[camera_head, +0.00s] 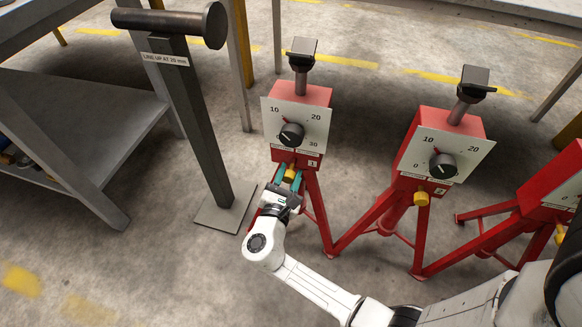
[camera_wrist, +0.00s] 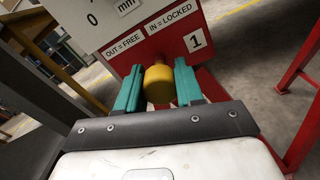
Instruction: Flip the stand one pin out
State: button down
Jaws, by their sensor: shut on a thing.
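The red stand numbered 1 (camera_head: 302,97) stands left of centre in the head view. It has a white dial plate, a black knob (camera_head: 291,134) and a black top cradle. Its yellow pin (camera_wrist: 158,84) sticks out below the dial, under labels reading "OUT = FREE" and "IN = LOCKED" in the wrist view. My gripper (camera_head: 290,177) is at the pin, with its teal fingers (camera_wrist: 158,88) on either side, shut on it. The pin's inner end meets the red housing; I cannot tell whether it is in or out.
A second red stand (camera_head: 437,150) and a third (camera_head: 555,190) stand to the right, each with a yellow pin. A grey post (camera_head: 190,115) carrying a dark flanged bar (camera_head: 170,22) stands close on the left. A grey shelf (camera_head: 85,110) lies further left.

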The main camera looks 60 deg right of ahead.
jog(key=shift+s+a+r, duration=0.15)
jog(key=shift+s+a, duration=0.1)
jog(key=shift+a, duration=0.25)
jog(key=c, duration=0.7)
grip_release()
jog(key=shift+a, duration=0.1)
jog(key=p+v, duration=0.2)
jog(key=v, duration=0.8)
jog(key=shift+s+a, duration=0.15)
jog(key=shift+a, duration=0.25)
